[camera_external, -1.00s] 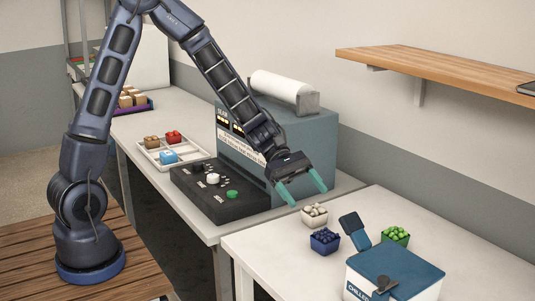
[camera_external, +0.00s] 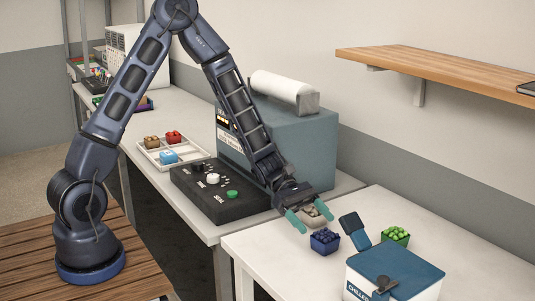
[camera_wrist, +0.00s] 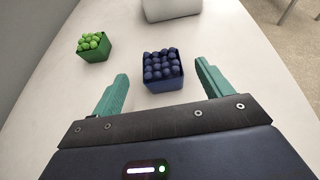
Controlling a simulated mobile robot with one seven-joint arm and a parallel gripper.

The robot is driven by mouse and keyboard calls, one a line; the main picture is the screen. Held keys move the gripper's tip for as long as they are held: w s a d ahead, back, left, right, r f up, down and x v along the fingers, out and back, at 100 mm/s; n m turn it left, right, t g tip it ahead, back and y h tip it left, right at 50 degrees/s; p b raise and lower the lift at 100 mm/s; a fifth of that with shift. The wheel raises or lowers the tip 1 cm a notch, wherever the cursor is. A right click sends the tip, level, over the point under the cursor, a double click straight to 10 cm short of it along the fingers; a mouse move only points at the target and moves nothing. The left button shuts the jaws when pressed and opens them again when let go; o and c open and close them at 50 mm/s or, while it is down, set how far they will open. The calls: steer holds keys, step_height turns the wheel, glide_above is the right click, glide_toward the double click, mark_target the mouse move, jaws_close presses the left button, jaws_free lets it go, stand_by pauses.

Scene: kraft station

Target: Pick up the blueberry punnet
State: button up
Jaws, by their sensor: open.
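The blueberry punnet (camera_external: 325,242) is a small dark blue box heaped with dark blue berries. It stands upright on the white table at the right. In the wrist view the punnet (camera_wrist: 162,72) lies ahead of my gripper (camera_wrist: 160,85), roughly between the lines of the two teal fingers. My gripper (camera_external: 312,217) is open and empty, above and just behind the punnet in the external view, apart from it.
A green punnet (camera_external: 395,237) stands right of the blueberries, also in the wrist view (camera_wrist: 95,46). The white table (camera_external: 475,247) is clear at right.

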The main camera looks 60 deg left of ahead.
mark_target(323, 233)
steer(key=shift+d+f, duration=0.1)
steer(key=shift+f, duration=0.35)
steer(key=x, duration=0.4)
steer(key=shift+d, duration=0.35)
steer(key=c, duration=1.1)
